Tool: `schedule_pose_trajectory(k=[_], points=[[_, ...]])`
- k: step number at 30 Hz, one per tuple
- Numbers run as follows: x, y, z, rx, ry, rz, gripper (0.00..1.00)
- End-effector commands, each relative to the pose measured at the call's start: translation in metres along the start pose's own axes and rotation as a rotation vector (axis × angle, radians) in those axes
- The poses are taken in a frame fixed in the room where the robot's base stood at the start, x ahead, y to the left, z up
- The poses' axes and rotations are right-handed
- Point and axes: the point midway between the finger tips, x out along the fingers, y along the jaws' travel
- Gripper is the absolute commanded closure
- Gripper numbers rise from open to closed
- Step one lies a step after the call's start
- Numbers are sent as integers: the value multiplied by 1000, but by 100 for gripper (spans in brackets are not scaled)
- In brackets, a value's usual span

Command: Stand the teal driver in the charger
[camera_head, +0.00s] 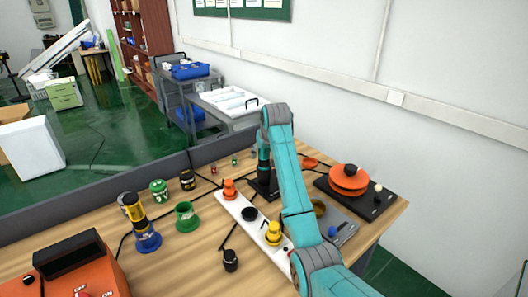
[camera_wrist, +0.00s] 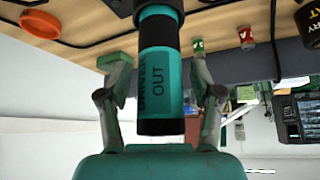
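In the head view the driver (camera_head: 264,160) is upright above a black base, apparently the charger (camera_head: 264,187). The driver's lower end meets this dark base at the top of the wrist view; how deep it sits I cannot tell. My arm hides part of the gripper in the head view.
A white strip (camera_head: 232,202) holds orange, black and yellow pieces left of my arm. A yellow-black driver stands in a blue holder (camera_head: 148,243), near an empty green holder (camera_head: 187,222). An orange-topped black device (camera_head: 376,205) is at right. A grey divider (camera_head: 90,188) runs behind.

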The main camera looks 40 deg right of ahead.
Motion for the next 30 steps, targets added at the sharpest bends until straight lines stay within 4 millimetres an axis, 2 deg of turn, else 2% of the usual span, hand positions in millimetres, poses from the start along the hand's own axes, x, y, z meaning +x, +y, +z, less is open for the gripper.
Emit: schedule_pose_trajectory(k=[8, 11, 21, 27, 30], points=[[-8, 0, -5, 0, 3, 0, 35], [-23, 0, -5, 0, 4, 0, 35], [-91, 0, -5, 0, 5, 0, 35], [-117, 0, -4, 0, 2, 0, 35], [-123, 0, -4, 0, 2, 0, 35]])
